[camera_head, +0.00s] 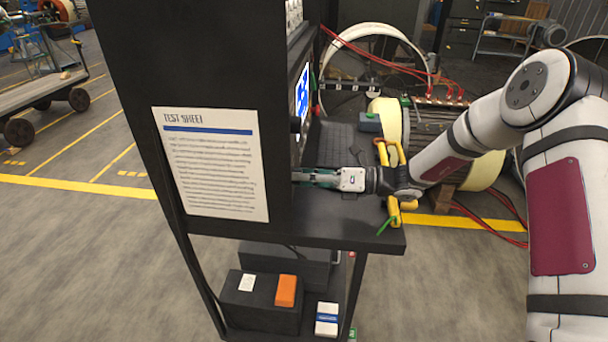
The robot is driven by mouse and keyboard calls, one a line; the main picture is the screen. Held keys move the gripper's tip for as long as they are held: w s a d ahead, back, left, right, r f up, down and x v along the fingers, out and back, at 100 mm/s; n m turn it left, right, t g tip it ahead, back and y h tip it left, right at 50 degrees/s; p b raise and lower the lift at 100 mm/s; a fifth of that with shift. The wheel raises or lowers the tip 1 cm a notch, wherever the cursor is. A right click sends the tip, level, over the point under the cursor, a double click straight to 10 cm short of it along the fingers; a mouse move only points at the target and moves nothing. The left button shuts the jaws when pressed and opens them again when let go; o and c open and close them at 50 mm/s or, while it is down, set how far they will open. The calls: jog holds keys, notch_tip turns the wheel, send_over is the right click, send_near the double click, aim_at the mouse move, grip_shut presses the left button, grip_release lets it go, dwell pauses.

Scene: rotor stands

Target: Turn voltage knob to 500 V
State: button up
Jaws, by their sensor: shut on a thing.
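A tall black test cabinet (270,90) stands in the middle, seen mostly from its side, so its front panel faces right and shows only as a thin slant. My gripper (299,177) reaches in from the right, roughly level, with its fingertips at the lower front panel. It is shut on a knob there, which the cabinet's edge and the fingers hide. The knob's pointer and voltage marks cannot be read. A lit blue screen (302,92) sits higher on the panel, seen edge-on, its reading unclear.
A black shelf (340,225) juts out under my gripper, with yellow-handled tools (393,210) at its right end. A test sheet (212,165) hangs on the cabinet side. Boxes (262,300) sit below. A rotor (440,130) and red cables (375,55) lie behind my arm.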

jog(key=shift+m, duration=0.6)
jog(key=shift+f, duration=0.1)
jog(key=o, duration=1.1)
jog(key=shift+o, duration=0.2)
jog(key=shift+d, duration=0.1)
jog(key=d, duration=1.1)
jog(key=shift+s+d+r, duration=0.2)
jog(key=shift+d+r, duration=0.05)
jog(key=shift+d, duration=0.15)
